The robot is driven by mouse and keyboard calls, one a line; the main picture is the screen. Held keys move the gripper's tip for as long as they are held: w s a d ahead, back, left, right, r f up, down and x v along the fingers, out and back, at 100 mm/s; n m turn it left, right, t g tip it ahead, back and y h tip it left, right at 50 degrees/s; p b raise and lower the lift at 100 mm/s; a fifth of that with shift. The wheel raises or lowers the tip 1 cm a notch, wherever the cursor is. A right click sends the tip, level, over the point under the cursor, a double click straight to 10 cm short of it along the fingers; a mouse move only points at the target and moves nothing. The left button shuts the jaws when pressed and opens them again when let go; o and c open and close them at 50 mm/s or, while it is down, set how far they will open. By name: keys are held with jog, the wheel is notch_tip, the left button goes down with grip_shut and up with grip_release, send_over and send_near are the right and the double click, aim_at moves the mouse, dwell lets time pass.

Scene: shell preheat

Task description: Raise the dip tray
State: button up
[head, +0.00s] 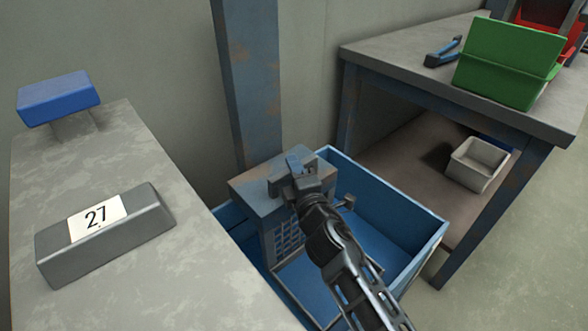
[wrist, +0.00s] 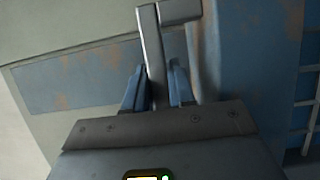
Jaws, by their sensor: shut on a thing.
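A blue open-topped tank (head: 428,238) stands on the floor between the bench and the table. Inside it a thin grey frame shows low down, partly hidden by my arm; I cannot tell whether this is the dip tray. A blue housing (head: 250,184) with a grid on its side stands at the tank's back left, by a blue post. My gripper (head: 294,166) is over this housing. In the wrist view my gripper (wrist: 157,88) has its two blue fingers around a grey bar handle (wrist: 152,45) with a short crosspiece at its top. It is shut on the bar.
A grey bench (head: 150,275) at left carries a grey block marked 27 (head: 105,235) and a blue-topped block (head: 58,97). The worn blue post (head: 248,80) rises behind the housing. The table (head: 400,62) at right holds a green bin (head: 510,62); a pale bin (head: 477,165) sits beneath.

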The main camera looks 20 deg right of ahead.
grip_shut()
notch_tip(320, 180, up, 26)
jog(key=p, duration=2.4)
jog(key=shift+f, duration=0.15)
jog(key=o, duration=0.6)
grip_release()
jog(key=shift+o, duration=1.1)
jog(key=s, duration=0.7)
jog(key=shift+s+a, duration=0.35)
jog(key=shift+s, duration=0.05)
